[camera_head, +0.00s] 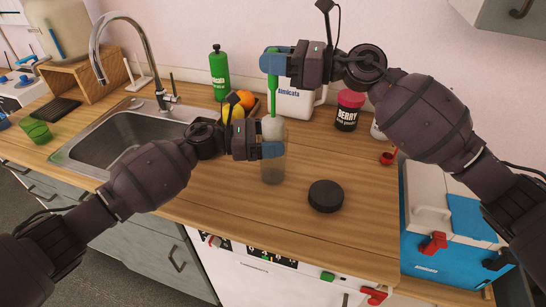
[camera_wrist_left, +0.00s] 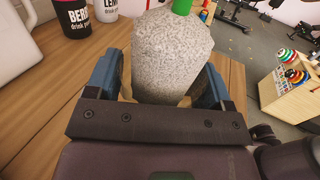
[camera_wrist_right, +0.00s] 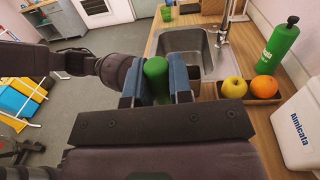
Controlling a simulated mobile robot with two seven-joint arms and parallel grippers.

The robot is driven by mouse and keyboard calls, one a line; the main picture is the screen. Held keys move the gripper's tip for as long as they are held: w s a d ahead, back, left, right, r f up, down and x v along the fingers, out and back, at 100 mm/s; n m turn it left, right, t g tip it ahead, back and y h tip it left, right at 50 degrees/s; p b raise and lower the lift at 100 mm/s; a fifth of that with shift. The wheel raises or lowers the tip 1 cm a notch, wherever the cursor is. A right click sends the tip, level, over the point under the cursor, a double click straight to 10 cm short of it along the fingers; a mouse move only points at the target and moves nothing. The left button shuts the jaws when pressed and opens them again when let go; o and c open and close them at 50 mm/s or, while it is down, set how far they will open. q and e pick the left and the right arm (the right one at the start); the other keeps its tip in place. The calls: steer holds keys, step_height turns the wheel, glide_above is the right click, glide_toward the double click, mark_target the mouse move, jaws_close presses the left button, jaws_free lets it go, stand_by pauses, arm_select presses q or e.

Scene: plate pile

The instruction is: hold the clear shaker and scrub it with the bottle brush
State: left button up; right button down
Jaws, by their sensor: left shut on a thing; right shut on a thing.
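The clear shaker (camera_head: 272,169) stands upright over the wooden counter in the head view, and my left gripper (camera_head: 270,144) is shut on its upper part. I cannot tell whether its base touches the counter. The bottle brush has a green handle (camera_head: 273,92) and a pale speckled head (camera_head: 272,127) at the shaker's mouth, seemingly inside it. The brush head (camera_wrist_left: 172,52) fills the space between my left fingers (camera_wrist_left: 158,82) in the left wrist view; the clear wall hardly shows. My right gripper (camera_head: 275,61) is shut on the top of the upright handle, which also shows in the right wrist view (camera_wrist_right: 156,70).
A round black lid (camera_head: 326,196) lies on the counter right of the shaker. The sink (camera_head: 120,135) is left. The counter's front is clear.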

steer(key=shift+r, duration=4.35)
arm_select(q)
steer(key=o, duration=1)
steer(key=a, duration=0.8)
steer(key=s+a, duration=0.1)
steer(key=a, duration=0.3)
